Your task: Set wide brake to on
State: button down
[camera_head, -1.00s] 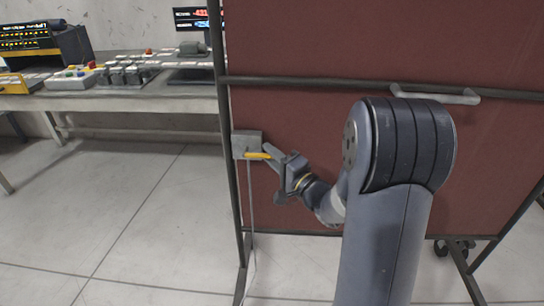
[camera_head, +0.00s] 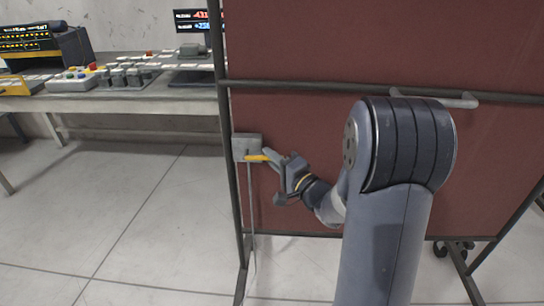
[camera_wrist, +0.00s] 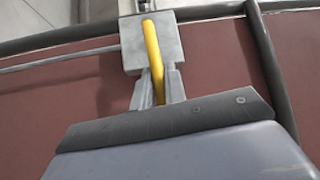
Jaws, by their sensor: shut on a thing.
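The brake is a grey box (camera_head: 241,145) with a yellow lever (camera_head: 256,158), at the left post of the dark red panel in the head view. The lever points to the right there, nearly level. My gripper (camera_head: 274,161) reaches it from the right. In the wrist view the grey box (camera_wrist: 132,55) is at top centre, and the yellow lever (camera_wrist: 152,42) runs from it down between the fingers. My gripper (camera_wrist: 158,85) is shut on the lever's lower end. Any marking on the box is not readable.
The dark red panel (camera_head: 300,60) stands close behind my arm, with a dark crossbar and a grey handle (camera_head: 462,101). A thin cable (camera_head: 251,220) hangs below the box. A bench (camera_head: 150,100) with controls and screens is at the back left. The floor at left is clear.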

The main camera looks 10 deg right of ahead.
jog(key=r+n+g+p, duration=0.1)
jog(key=r+p, duration=0.1)
jog(key=p, duration=0.1)
jog(key=shift+a+h+p, duration=0.1)
jog(key=shift+h+p, duration=0.2)
jog(key=shift+p, duration=0.1)
jog(key=n+p, duration=0.1)
jog(key=p, duration=0.1)
jog(key=r+g+p, duration=0.1)
jog(key=p, duration=0.1)
jog(key=shift+a+n+g+h, duration=0.2)
jog(key=shift+n+g+h, duration=0.1)
jog(key=shift+n+h, duration=0.1)
jog(key=p, duration=0.2)
jog(key=r+n+g+h+p, duration=0.1)
jog(key=p, duration=0.1)
jog(key=shift+w+a, duration=0.1)
jog(key=shift+a, duration=0.15)
jog(key=shift+a+n+h+p, duration=0.15)
jog(key=shift+n+h+p, duration=0.15)
jog(key=shift+p, duration=0.5)
jog(key=shift+w+g, duration=0.1)
jog(key=shift+g, duration=0.2)
jog(key=c, duration=1.5)
grip_release()
jog(key=shift+o, duration=0.2)
